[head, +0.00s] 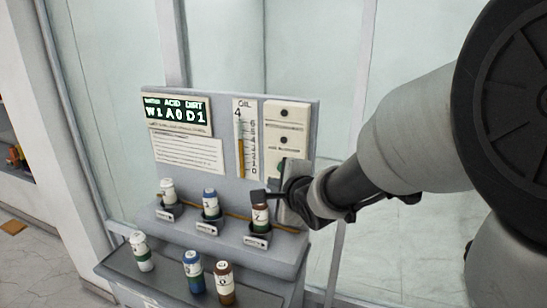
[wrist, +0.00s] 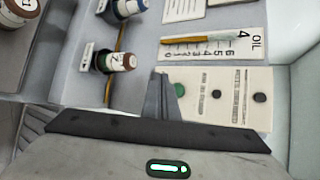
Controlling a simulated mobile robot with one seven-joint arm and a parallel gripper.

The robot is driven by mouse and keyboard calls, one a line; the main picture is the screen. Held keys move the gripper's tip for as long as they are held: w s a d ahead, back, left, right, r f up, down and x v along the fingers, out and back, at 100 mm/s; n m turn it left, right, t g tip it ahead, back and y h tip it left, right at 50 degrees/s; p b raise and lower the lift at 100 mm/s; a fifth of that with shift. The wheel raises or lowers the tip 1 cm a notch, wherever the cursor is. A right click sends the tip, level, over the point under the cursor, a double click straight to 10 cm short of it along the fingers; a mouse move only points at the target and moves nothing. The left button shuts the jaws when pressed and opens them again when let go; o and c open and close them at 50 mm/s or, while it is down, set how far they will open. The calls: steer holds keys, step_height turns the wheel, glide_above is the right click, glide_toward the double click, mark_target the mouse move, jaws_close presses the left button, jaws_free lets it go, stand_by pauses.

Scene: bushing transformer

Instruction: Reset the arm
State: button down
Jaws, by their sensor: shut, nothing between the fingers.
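My gripper (head: 276,193) is at the right side of the grey station in the head view, in front of the lower part of the white button panel (head: 287,127). In the wrist view, my gripper (wrist: 165,92) is shut and empty, with its fingertips pointing towards the panel beside a green button (wrist: 180,90). Two dark buttons show farther along the panel. Whether the fingertips touch the panel cannot be told. My arm reaches in from the right of the head view and hides the panel's lower end.
A brown bottle (head: 260,212) stands in a holder close to my gripper. Blue (head: 210,203) and white (head: 168,190) bottles stand in holders to its left. Several bottles stand on the lower shelf (head: 170,282). A green-lit display (head: 176,115) and an oil gauge (head: 245,138) are on the board. Glass walls stand behind.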

steer(key=s+d+r+n+g+h, duration=0.35)
steer(key=s+d+n, duration=0.6)
steer(key=s, duration=0.35)
steer(key=s+d+n+g, duration=0.2)
steer(key=s+n, duration=0.6)
steer(key=s, duration=0.7)
steer(key=shift+s+f+g+p, duration=0.25)
steer(key=shift+f+g+p, duration=0.2)
steer(key=shift+g, duration=0.2)
steer(key=shift+n, duration=0.25)
